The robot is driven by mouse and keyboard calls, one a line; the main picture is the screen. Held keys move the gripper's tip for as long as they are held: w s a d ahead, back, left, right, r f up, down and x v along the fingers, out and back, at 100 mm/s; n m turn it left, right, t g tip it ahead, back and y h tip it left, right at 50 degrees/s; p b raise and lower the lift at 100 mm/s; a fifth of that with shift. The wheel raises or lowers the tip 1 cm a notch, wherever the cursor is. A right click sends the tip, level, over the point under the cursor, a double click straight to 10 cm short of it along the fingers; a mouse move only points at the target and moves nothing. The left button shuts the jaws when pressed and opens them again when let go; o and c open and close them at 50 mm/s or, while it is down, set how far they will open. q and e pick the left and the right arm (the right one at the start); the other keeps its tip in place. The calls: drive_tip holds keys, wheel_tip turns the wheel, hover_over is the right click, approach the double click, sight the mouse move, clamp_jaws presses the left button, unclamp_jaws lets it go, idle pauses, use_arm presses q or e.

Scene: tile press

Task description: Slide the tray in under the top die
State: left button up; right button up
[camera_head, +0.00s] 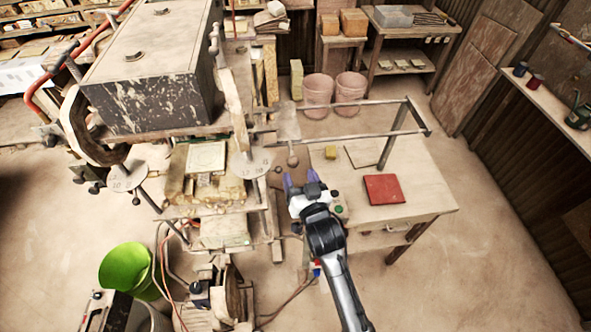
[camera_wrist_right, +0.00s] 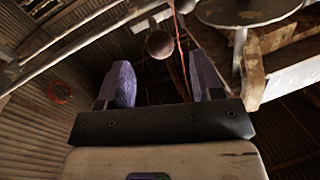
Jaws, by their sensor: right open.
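The tile press fills the left half of the head view, with a large dark paint-worn block (camera_head: 150,75) at its top. Below the block, a pale square plate (camera_head: 206,156) lies on the worn yellowish bed of the press. I cannot tell for sure which part is the tray, and the top die's underside is hidden. A round ball knob (camera_head: 293,161) on a rod hangs beside the press; it also shows in the right wrist view (camera_wrist_right: 160,43). My right gripper (camera_head: 299,180) is open and empty, just below the knob, its purple fingers apart.
A wooden table (camera_head: 425,180) right of the press carries a red square (camera_head: 384,189), a small yellow block (camera_head: 330,152) and a metal rail frame (camera_head: 402,118). Pink buckets (camera_head: 350,88) stand behind. A green bucket (camera_head: 126,270) is at lower left. Floor at right is clear.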

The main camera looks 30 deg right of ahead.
drive_tip(key=shift+v, duration=0.8)
